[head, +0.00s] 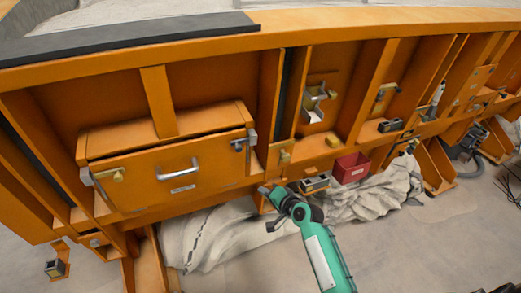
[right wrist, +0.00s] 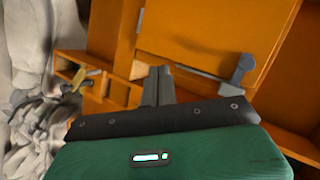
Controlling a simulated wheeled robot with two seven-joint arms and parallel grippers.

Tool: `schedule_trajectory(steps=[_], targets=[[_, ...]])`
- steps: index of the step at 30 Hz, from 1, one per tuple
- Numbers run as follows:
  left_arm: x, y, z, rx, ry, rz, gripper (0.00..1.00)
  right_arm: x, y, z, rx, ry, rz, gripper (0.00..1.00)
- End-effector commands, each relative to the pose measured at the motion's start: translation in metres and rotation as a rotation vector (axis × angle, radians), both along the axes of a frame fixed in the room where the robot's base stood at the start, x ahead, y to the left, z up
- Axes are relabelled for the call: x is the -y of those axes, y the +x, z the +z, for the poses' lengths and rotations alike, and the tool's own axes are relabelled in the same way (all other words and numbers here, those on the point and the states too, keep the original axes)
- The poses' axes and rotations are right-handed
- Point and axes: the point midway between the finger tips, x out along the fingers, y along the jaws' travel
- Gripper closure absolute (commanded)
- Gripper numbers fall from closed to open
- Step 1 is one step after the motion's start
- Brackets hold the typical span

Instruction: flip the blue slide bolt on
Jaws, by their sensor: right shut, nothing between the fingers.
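A grey-blue slide bolt (head: 240,143) sits at the upper right corner of the orange drawer-like box front in the head view. A bluish-grey bolt-like part (right wrist: 238,72) also shows in the right wrist view, right of my gripper. I cannot tell the bolt's exact position along its slide. My right gripper (head: 265,191) is below and to the right of the bolt, apart from it. Its dark fingers (right wrist: 158,85) are shut and empty in the right wrist view. My left gripper is not in view.
The orange box front (head: 215,165) carries a silver handle (head: 178,169) and a yellowish latch (head: 112,175) at left. A red bin (head: 350,169) and pale crumpled cloth (head: 365,200) lie to the right. Orange upright ribs divide the frame.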

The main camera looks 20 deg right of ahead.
Motion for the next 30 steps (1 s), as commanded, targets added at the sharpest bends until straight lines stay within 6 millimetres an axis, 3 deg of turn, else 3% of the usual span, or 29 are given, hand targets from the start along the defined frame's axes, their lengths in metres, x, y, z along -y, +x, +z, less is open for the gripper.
schedule_trajectory(steps=[1,3,6,9,23,30], targets=[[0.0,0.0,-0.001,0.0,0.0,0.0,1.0,0.001,0.005,0.034,0.048,0.039,0.002,1.0],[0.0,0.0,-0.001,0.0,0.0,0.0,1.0,0.002,0.007,0.072,0.098,0.088,0.01,1.0],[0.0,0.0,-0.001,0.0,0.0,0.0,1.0,0.003,0.007,0.109,0.148,0.138,0.021,1.0],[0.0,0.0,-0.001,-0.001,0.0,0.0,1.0,0.003,0.006,0.129,0.175,0.162,0.03,1.0],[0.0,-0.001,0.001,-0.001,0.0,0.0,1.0,0.002,0.008,0.135,0.182,0.17,0.032,1.0],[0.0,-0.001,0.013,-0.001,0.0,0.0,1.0,-0.009,0.037,0.136,0.181,0.173,0.031,1.0]])
